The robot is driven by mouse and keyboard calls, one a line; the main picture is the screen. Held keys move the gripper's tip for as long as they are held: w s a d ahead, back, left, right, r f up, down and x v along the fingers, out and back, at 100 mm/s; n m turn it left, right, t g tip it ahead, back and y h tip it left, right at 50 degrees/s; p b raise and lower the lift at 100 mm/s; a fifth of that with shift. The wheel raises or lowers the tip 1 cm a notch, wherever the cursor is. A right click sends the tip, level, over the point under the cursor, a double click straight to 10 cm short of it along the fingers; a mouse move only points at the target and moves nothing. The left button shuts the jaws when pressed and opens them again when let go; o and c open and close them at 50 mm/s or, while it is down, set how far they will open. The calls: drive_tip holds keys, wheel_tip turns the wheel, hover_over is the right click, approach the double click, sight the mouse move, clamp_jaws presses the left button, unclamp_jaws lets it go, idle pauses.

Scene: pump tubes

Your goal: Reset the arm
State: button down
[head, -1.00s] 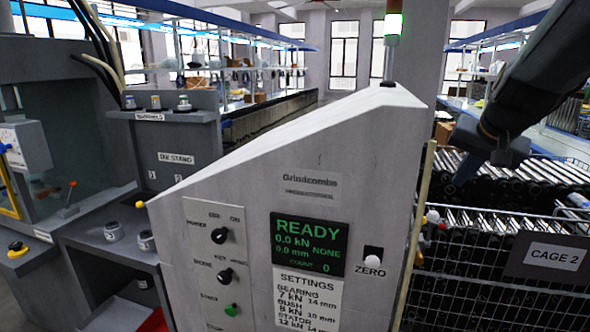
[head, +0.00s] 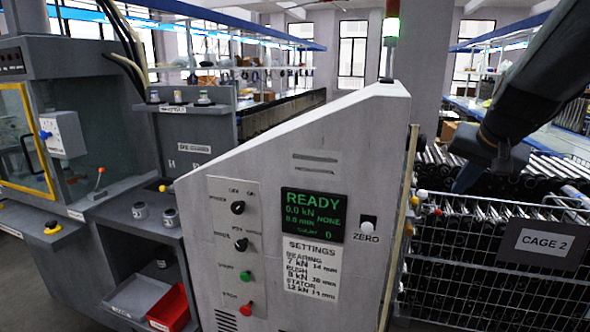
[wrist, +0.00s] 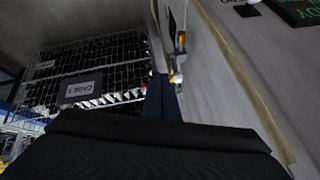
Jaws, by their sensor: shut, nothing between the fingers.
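My arm (head: 535,90) reaches in from the upper right of the head view. My gripper (head: 468,178) hangs at its end, pointing down, shut and empty, in front of the wire cage marked CAGE 2 (head: 545,243) and to the right of the grey console (head: 230,180). In the wrist view my dark gripper (wrist: 162,97) shows small and dim between the cage and the console's side. A large dark part of my arm fills the bottom of that view.
The console's screen (head: 312,213) reads READY, 0.0 kN, NONE. A press with a yellow-framed window (head: 25,140) stands at left. A red bin (head: 168,310) and small grey parts (head: 140,211) sit on shelves between them. The cage holds many dark tubes with shiny ends.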

drive_tip(key=s+a+f+n+g+b, duration=0.2)
drive_tip(key=s+a+f, duration=0.3)
drive_tip(key=f, duration=0.4)
drive_tip(key=s+a+f+n+g+b, duration=0.2)
drive_tip(key=s+a+f+b, duration=0.2)
drive_tip(key=f, duration=0.6)
drive_tip(key=s+a+f+n+g+y+b, duration=0.1)
drive_tip(key=s+a+f+n+g+b, duration=0.1)
drive_tip(key=s+a+f, duration=0.6)
wheel_tip(320, 180, down, 2)
drive_tip(key=shift+s+a+f+n+g+b, duration=0.2)
drive_tip(key=shift+n+g+b, duration=0.15)
drive_tip(key=shift+b, duration=0.3)
